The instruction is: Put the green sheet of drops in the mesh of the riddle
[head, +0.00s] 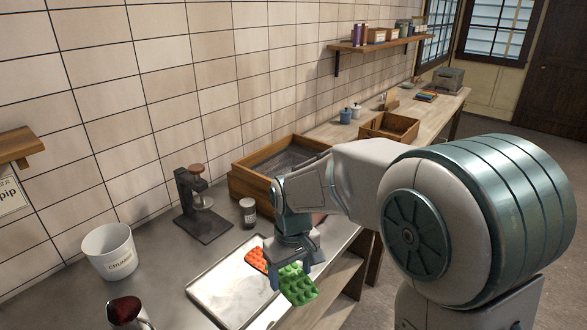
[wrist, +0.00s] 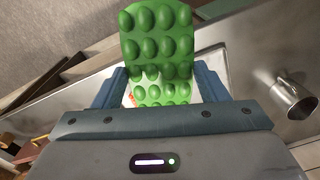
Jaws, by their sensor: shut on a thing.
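The green sheet of drops (head: 298,285) is a small slab with rows of rounded bumps. In the wrist view the green sheet (wrist: 158,42) sits between the two blue fingers of my gripper (wrist: 160,88), which is shut on it. In the head view my gripper (head: 290,268) holds it over the right part of the metal tray. The riddle looks to be the wooden-framed box with a grey mesh (head: 240,180) behind my arm on the counter. My arm hides its right part.
A metal tray (head: 215,290) holds an orange-red sheet of drops (head: 257,259). A black stand (head: 205,222), a small jar (head: 247,211), a white crumbs bucket (head: 109,251) and a dark red-topped vessel (head: 127,312) stand on the counter. A wooden box (head: 389,128) is farther back.

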